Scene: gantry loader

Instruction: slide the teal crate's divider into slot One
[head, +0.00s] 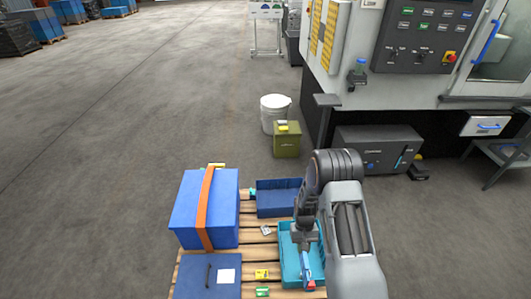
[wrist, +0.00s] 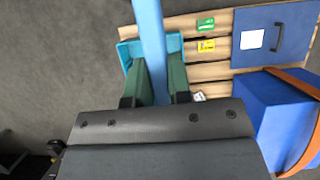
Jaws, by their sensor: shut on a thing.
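The teal crate (head: 285,262) is an open box on the wooden pallet, below and left of my arm in the head view. Part of its rim shows in the wrist view (wrist: 124,50). My gripper (wrist: 157,75) is shut on a light blue strip, the divider (wrist: 149,28), which runs up out of the wrist picture between the fingers. In the head view my gripper (head: 304,247) is over the crate, with the divider (head: 306,270) below it. My arm and gripper hide part of the crate's inside. I cannot make out the slots or whether the divider touches any.
A blue box with an orange strap (head: 184,205), a flat blue box (head: 208,285) and a dark blue open crate (head: 276,203) share the pallet. Yellow (head: 262,273) and green (head: 262,291) pieces lie left of the teal crate.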

